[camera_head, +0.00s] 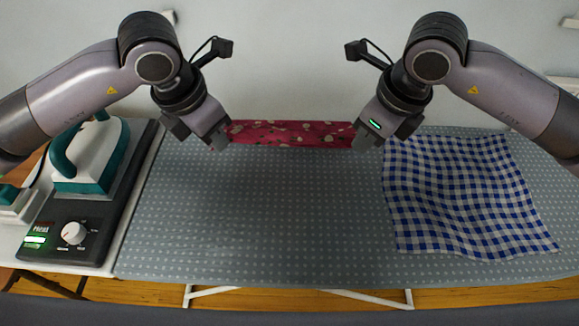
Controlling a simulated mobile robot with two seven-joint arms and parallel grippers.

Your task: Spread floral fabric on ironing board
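The floral fabric (291,134) is dark red with pale flowers. It shows as a narrow band stretched between my two grippers at the far edge of the grey dotted ironing board (262,205). My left gripper (219,139) is shut on the fabric's left end. My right gripper (364,139) is shut on its right end. The fingertips partly hide both ends. I cannot tell whether the fabric's lower edge touches the board.
A blue and white checked cloth (460,195) lies rumpled on the board's right part. A teal and white iron (90,155) rests on a black station (65,240) with a dial, at the left. The board's middle and front are bare. A pale wall stands behind.

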